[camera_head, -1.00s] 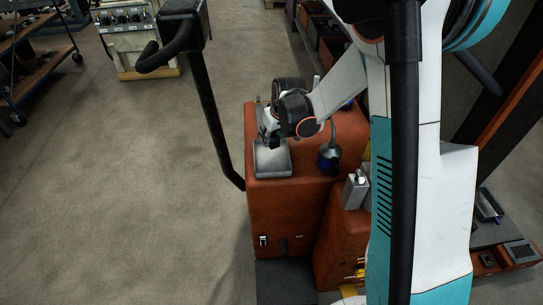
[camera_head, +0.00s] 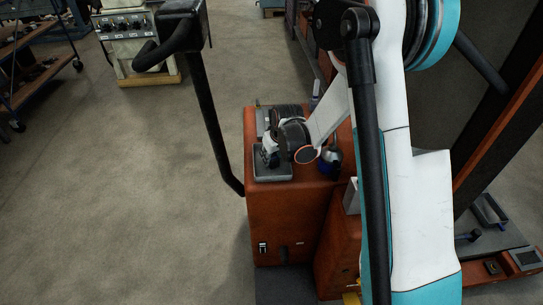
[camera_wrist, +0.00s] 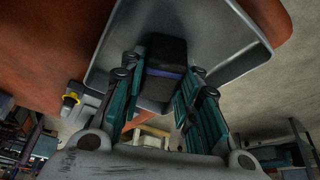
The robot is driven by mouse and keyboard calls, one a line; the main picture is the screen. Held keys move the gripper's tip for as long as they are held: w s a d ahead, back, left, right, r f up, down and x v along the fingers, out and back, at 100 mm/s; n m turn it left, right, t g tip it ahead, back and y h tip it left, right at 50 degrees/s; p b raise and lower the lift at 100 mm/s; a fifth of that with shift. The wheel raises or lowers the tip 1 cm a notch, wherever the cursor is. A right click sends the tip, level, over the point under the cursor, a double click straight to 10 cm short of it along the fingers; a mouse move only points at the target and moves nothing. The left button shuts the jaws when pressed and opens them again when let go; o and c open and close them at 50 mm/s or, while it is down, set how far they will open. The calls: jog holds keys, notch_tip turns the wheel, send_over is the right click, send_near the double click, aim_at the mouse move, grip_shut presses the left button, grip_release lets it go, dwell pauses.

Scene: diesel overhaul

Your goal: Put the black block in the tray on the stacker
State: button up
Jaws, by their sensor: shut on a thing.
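The black block (camera_wrist: 166,50) is between the fingers of my gripper (camera_wrist: 160,80) in the wrist view, with a bluish band across it. My gripper is shut on it. The grey tray (camera_wrist: 230,62) lies behind the block in that view. In the head view the tray (camera_head: 273,175) sits on top of the orange-red stacker (camera_head: 285,225), near its left front corner. My gripper (camera_head: 268,157) is low over the tray's far part there. The block is hard to make out in the head view, and I cannot tell whether it touches the tray floor.
A dark blue can with a grey top (camera_head: 328,164) stands on the stacker, close to the right of my wrist. The stacker's black handle (camera_head: 212,110) rises at the left. A control cabinet (camera_head: 135,45) stands at the back left. The floor at left is clear.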

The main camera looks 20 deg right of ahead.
jog(key=o, duration=1.1)
jog(key=shift+f, duration=0.1)
jog(key=shift+r, duration=0.25)
jog(key=s+r+m+t+p, duration=0.1)
jog(key=s+r+p, duration=0.1)
jog(key=s+r, duration=0.8)
jog(key=s+r+p, duration=0.2)
jog(key=s+r, duration=0.3)
jog(key=r, duration=0.9)
jog(key=shift+m+t+h, duration=0.4)
jog(key=shift+m+t, duration=0.2)
jog(key=shift+t, duration=0.3)
jog(key=shift+s+r, duration=0.65)
jog(key=shift+s, duration=1.9)
jog(key=shift+s+r, duration=0.65)
jog(key=shift+s, duration=1.95)
jog(key=shift+s+r, duration=0.65)
jog(key=shift+s, duration=1.9)
